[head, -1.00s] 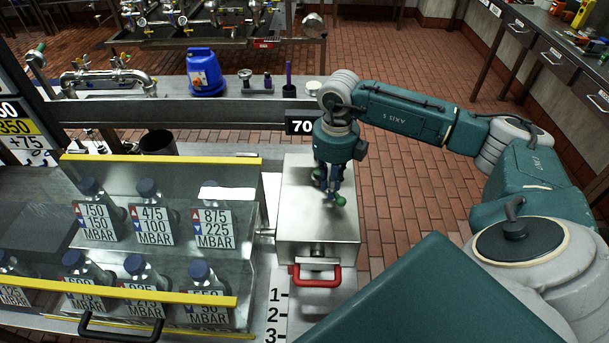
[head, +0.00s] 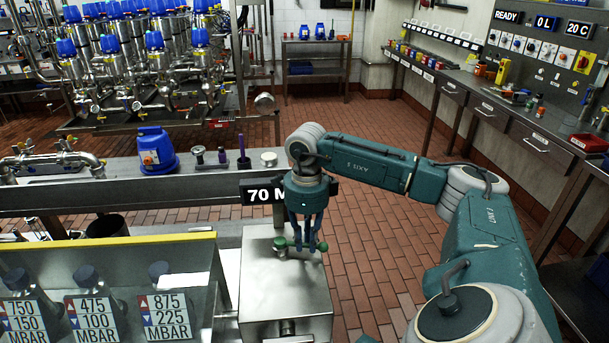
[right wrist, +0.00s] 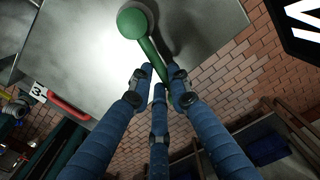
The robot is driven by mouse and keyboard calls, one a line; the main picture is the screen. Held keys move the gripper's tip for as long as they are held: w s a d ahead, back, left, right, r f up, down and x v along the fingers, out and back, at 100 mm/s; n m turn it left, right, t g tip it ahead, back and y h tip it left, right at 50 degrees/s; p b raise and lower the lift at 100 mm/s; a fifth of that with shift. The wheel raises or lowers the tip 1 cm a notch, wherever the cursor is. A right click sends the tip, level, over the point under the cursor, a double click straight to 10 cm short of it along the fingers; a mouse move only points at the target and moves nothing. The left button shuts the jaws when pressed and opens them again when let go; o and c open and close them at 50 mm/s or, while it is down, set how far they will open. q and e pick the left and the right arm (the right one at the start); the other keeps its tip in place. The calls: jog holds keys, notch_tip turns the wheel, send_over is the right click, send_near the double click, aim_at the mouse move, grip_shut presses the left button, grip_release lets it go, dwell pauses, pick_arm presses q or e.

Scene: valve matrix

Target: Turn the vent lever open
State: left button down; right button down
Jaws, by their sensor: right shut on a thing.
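The vent lever (head: 281,243) is a thin green bar with a round green knob, on top of a steel box (head: 285,290). My right gripper (head: 304,244) points down over the back part of the box top, its blue fingers around the lever. In the right wrist view the green knob (right wrist: 133,22) stands clear above the fingers. The bar runs down from it between the fingertips (right wrist: 162,85), which are shut on it. The far end of the bar is partly hidden by the fingers. My left gripper is not in view.
A clear-fronted case of labelled bottles (head: 95,285) stands left of the box. A rail with a blue capped unit (head: 157,152) and a "70 M" sign (head: 262,194) runs behind. Brick floor (head: 370,270) is open to the right.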

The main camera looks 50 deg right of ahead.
aim_at(307, 244)
jog(key=shift+w+d+r+n, duration=0.15)
jog(key=shift+w+d+n, duration=0.05)
jog(key=shift+n, duration=0.1)
jog(key=c, duration=1.6)
grip_release()
jog(key=shift+s, duration=0.1)
notch_tip(307, 244, up, 12)
jog(key=shift+f, duration=0.1)
